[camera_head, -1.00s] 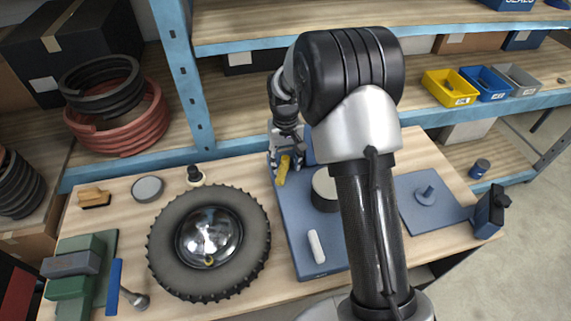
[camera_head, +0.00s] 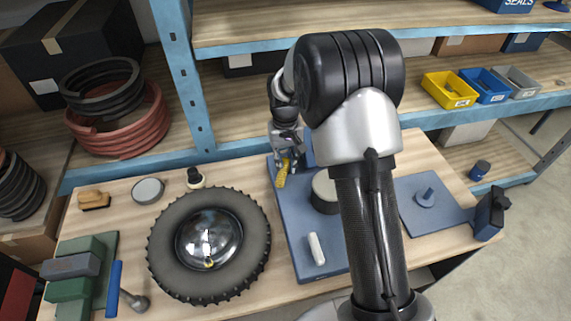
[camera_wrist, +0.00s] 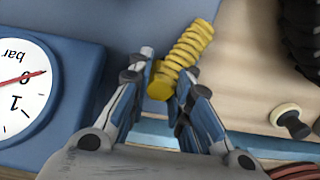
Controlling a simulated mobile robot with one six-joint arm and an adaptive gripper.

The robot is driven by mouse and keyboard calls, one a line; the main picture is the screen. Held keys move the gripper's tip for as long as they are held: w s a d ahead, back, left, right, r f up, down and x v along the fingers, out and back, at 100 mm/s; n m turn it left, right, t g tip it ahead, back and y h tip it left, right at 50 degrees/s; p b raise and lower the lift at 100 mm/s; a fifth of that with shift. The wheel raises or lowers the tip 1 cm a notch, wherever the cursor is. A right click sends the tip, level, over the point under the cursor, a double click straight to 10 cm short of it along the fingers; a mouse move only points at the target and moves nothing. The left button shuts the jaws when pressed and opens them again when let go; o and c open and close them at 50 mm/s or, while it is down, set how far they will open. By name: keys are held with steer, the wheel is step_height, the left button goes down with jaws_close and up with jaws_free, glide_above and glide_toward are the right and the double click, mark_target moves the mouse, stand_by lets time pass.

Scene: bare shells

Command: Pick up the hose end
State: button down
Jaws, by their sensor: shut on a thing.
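The hose end is a yellow ribbed piece (camera_wrist: 190,50). In the wrist view it slants between the fingers of my gripper (camera_wrist: 166,72), which is shut on its near end. In the head view the yellow piece (camera_head: 282,175) hangs below my gripper (camera_head: 287,158), over the left edge of the blue base plate (camera_head: 300,240). I cannot tell whether it touches the plate. The rest of any hose is not visible.
A gauge with a white dial (camera_wrist: 18,88) is beside the gripper, left in the wrist view. A tyre (camera_head: 170,270) with a shiny hub lies left of the plate. A white stick (camera_head: 317,248) lies on the plate. A blue shelf post (camera_head: 187,80) stands behind.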

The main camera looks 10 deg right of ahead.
mark_target(286, 160)
steer(key=shift+r, duration=0.1)
step_height(286, 160, up, 20)
steer(key=p, duration=0.4)
stand_by(0.4)
